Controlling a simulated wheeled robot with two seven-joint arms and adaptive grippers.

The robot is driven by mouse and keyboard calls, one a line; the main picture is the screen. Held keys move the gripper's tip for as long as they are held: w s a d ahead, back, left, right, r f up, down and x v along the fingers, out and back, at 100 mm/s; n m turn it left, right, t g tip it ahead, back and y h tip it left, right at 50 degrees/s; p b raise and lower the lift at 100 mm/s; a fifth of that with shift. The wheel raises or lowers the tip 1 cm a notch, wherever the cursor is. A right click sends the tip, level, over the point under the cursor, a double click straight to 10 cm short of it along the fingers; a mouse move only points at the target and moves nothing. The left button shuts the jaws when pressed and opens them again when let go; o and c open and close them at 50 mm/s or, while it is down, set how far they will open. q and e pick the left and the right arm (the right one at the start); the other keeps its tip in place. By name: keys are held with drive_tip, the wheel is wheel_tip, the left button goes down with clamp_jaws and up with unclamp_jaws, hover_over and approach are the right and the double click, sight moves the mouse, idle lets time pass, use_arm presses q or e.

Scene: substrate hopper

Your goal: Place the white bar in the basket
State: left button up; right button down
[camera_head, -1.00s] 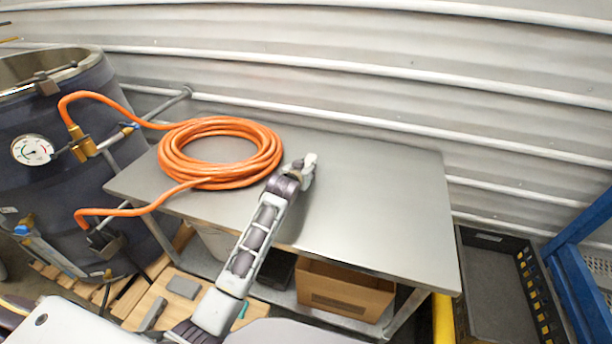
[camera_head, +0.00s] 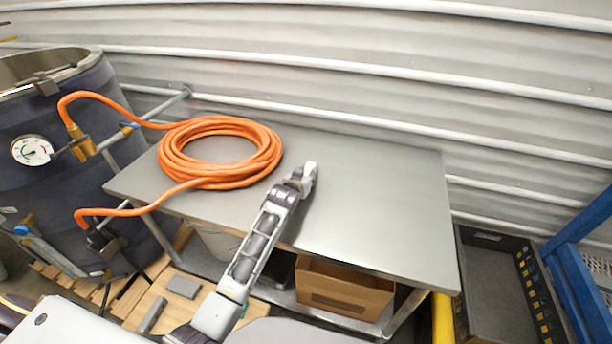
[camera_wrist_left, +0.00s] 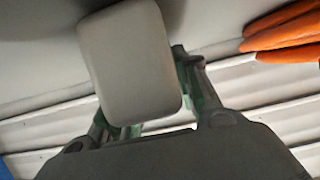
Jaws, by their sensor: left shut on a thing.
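The white bar (camera_wrist_left: 130,60) is held in my left gripper (camera_wrist_left: 148,112), whose green-lined fingers sit on either side of it in the left wrist view. It looks like a pale rounded block there. In the head view, my left gripper (camera_head: 307,176) is above the metal table, just right of the orange hose; the bar is hard to tell from the pale fingertips. A dark open basket (camera_head: 535,300) with yellow-marked slots in its side stands at the lower right, beyond the table's right edge. It is well to the right of the gripper. My right gripper is not in view.
A coiled orange hose (camera_head: 222,182) lies on the left of the metal table (camera_head: 385,215); the table's right half is clear. A dark drum (camera_head: 60,190) stands left. A cardboard box (camera_head: 345,290) sits under the table. A blue frame (camera_head: 580,270) stands right of the basket.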

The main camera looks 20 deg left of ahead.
use_arm(q)
drive_tip(key=shift+f, duration=0.1)
drive_tip(key=o, duration=1.1)
drive_tip(key=shift+v, duration=5.55)
drive_tip(key=shift+s+r, duration=0.3)
drive_tip(key=shift+s, duration=0.15)
drive_tip(key=shift+o, duration=0.5)
